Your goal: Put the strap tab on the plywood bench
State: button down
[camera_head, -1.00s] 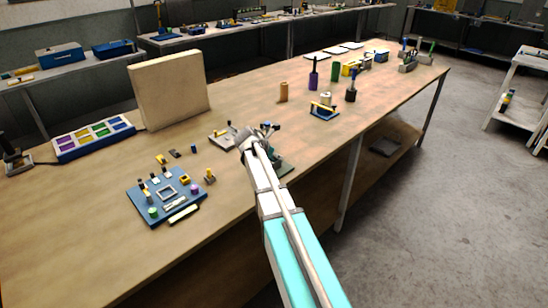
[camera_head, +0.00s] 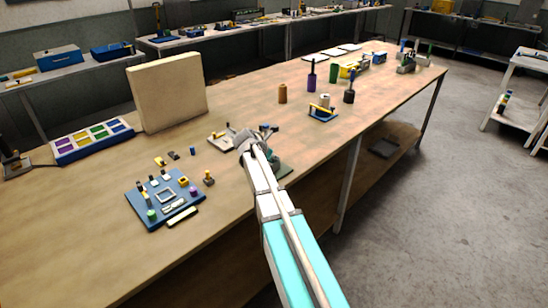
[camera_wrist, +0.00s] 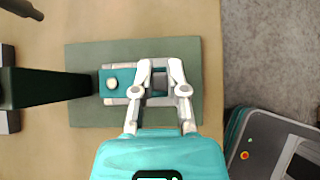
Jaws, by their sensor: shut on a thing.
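In the wrist view, my gripper (camera_wrist: 160,72) is over a flat green base plate (camera_wrist: 190,112), its two white fingers closed in on a small dark grey piece (camera_wrist: 160,83). This piece appears to be the strap tab, though the fingers partly cover it. Just left of it is a teal block (camera_wrist: 118,75) with a cream knob. A dark green arm-like part (camera_wrist: 60,87) reaches in from the left. In the head view, the green base (camera_head: 286,169) shows beside my wrist, which hides the held piece. The plywood bench (camera_head: 100,245) lies around it.
A blue board (camera_head: 150,218) with several small parts lies on the bench to the left. A tan upright panel (camera_head: 168,90) and a tray of coloured compartments (camera_head: 92,140) stand behind it. Bare bench lies at the front left. The bench's edge runs close to my arm.

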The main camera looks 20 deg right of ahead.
notch_tip(320, 180, up, 3)
jog(key=p, duration=0.2)
jog(key=shift+f+p, duration=0.15)
jog(key=shift+p, duration=0.25)
jog(key=s+a+r+p, duration=0.8)
jog(key=s+r+p, duration=0.2)
jog(key=s, duration=0.1)
jog(key=shift+s, duration=0.25)
jog(key=shift+d+r, duration=0.1)
dwell(0.4)
